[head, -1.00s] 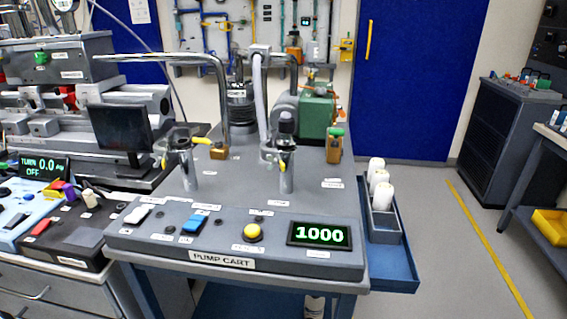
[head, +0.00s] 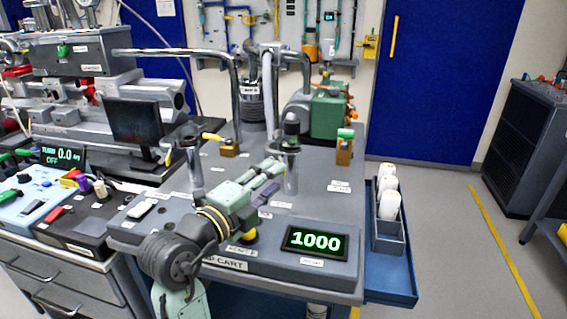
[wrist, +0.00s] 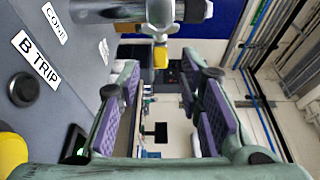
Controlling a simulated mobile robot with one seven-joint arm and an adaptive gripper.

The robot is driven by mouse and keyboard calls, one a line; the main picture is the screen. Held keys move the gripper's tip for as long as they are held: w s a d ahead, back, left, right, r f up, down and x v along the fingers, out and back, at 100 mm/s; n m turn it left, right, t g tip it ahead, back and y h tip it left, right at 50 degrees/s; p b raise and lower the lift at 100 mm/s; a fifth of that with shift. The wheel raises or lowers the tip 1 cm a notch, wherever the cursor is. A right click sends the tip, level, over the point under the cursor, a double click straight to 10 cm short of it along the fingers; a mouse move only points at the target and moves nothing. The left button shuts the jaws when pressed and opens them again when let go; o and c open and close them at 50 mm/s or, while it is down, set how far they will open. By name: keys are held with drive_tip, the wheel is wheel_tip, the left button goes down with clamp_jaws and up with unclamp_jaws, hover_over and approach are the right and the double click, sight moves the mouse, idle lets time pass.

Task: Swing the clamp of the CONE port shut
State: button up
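My gripper (head: 274,180) is open and empty, in front of the right-hand metal port post (head: 291,172) on the pump cart. In the wrist view its two purple-padded fingers (wrist: 165,115) stand wide apart. A silver port fitting with a clamp (wrist: 160,30) is above the gap, apart from the fingers. A yellow tab (wrist: 160,57) sticks out of it towards the gap. A white label reading CONE (wrist: 55,22) is on the panel. In the head view the gripper partly hides the right post. I cannot tell how far its clamp is swung.
The left port post (head: 195,165) stands nearby. A bent steel pipe (head: 236,95) and a brass block with yellow lever (head: 228,147) are behind it. The front panel has a 1000 display (head: 314,240) and a yellow button (head: 250,236). A blue side tray (head: 395,280) holds white bottles.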

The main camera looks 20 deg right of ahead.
sight(273, 158)
drive_tip(key=p+x, duration=0.1)
drive_tip(key=x, duration=0.4)
drive_tip(key=shift+w+d, duration=0.1)
drive_tip(key=shift+c, duration=0.5)
clamp_jaws()
idle(0.3)
